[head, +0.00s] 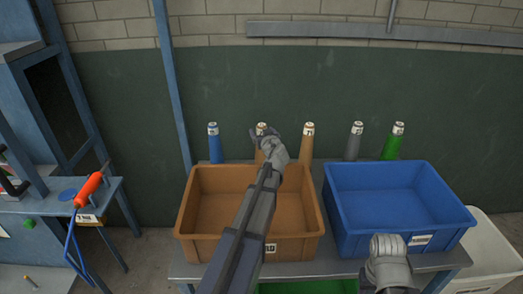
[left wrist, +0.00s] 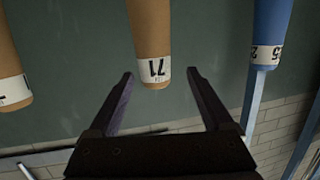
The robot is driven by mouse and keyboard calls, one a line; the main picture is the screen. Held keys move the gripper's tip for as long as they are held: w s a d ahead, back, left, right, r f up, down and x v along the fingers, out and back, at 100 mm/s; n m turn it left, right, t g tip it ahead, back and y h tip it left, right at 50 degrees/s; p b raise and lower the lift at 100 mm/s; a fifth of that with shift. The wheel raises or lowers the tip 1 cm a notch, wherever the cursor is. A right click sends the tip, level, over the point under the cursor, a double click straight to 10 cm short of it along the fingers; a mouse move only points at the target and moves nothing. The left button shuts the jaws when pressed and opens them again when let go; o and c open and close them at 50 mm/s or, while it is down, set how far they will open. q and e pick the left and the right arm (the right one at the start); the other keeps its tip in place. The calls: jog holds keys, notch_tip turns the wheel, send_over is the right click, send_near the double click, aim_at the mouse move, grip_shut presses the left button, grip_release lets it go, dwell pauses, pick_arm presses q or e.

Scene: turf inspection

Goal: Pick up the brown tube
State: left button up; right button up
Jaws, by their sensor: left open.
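Two brown tubes stand upright behind the bins. The left brown tube (head: 262,128) is partly hidden by my left gripper (head: 266,133). The right brown tube (head: 308,142) stands clear of it. In the left wrist view, which is upside down, a brown tube (left wrist: 152,40) marked 71 has its white-labelled end at the gap between the open jaws of my left gripper (left wrist: 160,75). Clear space shows toward the right finger, and I see no grip on the tube. The grey end of my right arm (head: 388,262) is at the lower right, with its jaws not clear.
A blue tube (head: 215,145) stands left, a grey tube (head: 354,140) and a green tube (head: 393,142) right. An orange bin (head: 192,235) and a blue bin (head: 345,222) stand in front, both empty. A side bench with an orange-handled tool (head: 88,190) is at left.

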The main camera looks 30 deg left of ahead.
aim_at(260, 124)
pick_arm(q)
jog(key=shift+w+d+r+x, duration=0.1)
jog(key=shift+r+x, duration=0.05)
jog(key=shift+x, duration=1)
jog(key=shift+w+d+r+x, duration=0.1)
jog(key=shift+x, duration=1)
jog(key=shift+w+r+x, duration=0.1)
jog(key=shift+r+x, duration=0.05)
jog(key=shift+x, duration=1)
jog(key=shift+s+d, duration=0.1)
grip_shut()
